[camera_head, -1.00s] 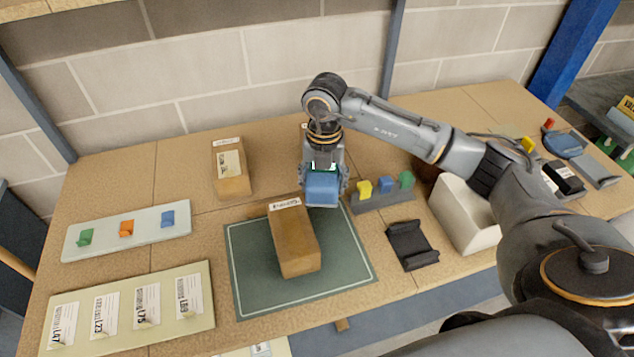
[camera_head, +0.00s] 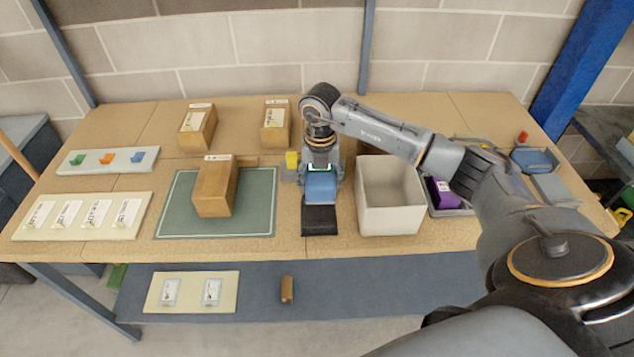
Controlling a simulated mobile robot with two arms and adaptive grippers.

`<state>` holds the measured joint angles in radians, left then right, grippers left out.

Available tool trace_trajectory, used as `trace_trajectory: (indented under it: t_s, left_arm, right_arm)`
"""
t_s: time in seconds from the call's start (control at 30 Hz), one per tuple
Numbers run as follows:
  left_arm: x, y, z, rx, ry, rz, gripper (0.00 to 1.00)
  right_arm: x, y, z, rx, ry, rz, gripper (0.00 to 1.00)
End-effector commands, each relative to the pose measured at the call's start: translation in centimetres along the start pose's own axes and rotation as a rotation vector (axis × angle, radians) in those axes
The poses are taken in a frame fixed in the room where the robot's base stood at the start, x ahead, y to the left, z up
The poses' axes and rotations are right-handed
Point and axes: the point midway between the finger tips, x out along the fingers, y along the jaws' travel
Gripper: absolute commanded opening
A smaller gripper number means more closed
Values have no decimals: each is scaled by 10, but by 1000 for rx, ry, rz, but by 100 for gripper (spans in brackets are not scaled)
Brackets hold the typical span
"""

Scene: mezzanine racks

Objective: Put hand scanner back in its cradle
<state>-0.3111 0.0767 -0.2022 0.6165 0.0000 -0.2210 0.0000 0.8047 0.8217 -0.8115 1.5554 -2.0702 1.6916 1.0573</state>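My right gripper (camera_head: 322,168) points down at the middle of the table and is shut on a blue block-like thing (camera_head: 320,187), which looks like the hand scanner. The black cradle (camera_head: 319,221) lies on the table right below it in the picture. The scanner covers the rear part of the cradle. I cannot tell whether the scanner touches it or hangs just above. My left gripper is not in view.
A white bin (camera_head: 390,218) stands close to the right of the cradle. A green mat (camera_head: 258,215) with a brown box (camera_head: 215,187) on it is to the left. A brick wall closes off the back.

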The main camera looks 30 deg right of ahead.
Motion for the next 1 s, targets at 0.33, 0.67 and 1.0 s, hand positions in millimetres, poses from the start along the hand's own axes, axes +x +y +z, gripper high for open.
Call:
trace_trajectory:
  t_s: [0.33, 0.67, 1.0]
  left_arm:
    - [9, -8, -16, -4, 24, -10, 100]
    - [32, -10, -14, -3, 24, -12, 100]
    - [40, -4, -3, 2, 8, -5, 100]
  right_arm:
    - [13, -1, 2, 0, 0, 0, 21]
    - [48, -1, 1, 0, 0, 1, 21]
    - [61, -1, 2, -1, -2, 2, 21]
